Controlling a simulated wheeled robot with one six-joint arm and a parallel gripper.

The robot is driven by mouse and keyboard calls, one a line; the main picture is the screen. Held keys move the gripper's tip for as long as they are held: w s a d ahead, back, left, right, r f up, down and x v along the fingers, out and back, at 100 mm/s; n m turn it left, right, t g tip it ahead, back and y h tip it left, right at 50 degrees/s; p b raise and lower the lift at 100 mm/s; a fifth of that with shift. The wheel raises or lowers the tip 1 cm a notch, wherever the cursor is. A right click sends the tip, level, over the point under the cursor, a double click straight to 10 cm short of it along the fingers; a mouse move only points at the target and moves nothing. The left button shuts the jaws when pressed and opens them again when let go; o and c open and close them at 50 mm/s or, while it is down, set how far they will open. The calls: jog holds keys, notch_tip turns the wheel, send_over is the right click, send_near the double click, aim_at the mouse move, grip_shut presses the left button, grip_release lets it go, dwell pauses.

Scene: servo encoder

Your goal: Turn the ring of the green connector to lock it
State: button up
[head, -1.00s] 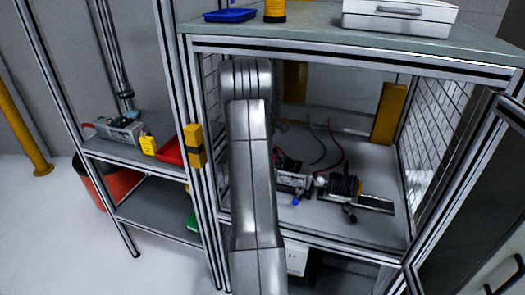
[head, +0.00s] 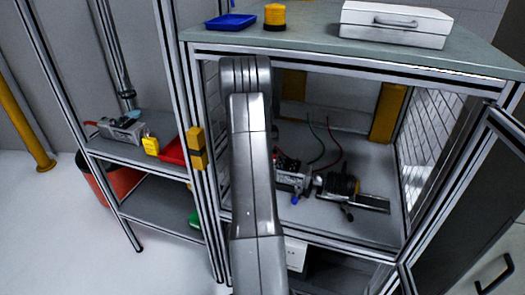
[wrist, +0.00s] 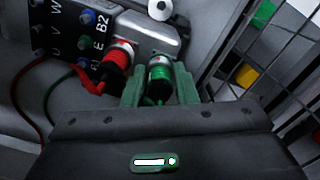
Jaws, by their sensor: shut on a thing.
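In the wrist view the green connector (wrist: 159,69) stands between the two greenish fingers of my gripper (wrist: 160,88). The fingers are shut on it, one on each side, around its ring. A green cable end shows just below it. The connector's top meets the grey housing. Whether the ring has turned cannot be told. In the head view my arm hides my gripper and the green connector.
A red connector (wrist: 119,56) sits close left of the green one. A terminal block (wrist: 80,25) with lettered posts and red and green wires is at upper left. A mesh wall (wrist: 262,62) stands at right. The dark motor (head: 338,184) lies on the cabinet floor.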

jog(key=m, duration=0.5)
jog(key=shift+p, duration=0.35)
jog(key=shift+m, duration=0.3)
jog(key=o, duration=1)
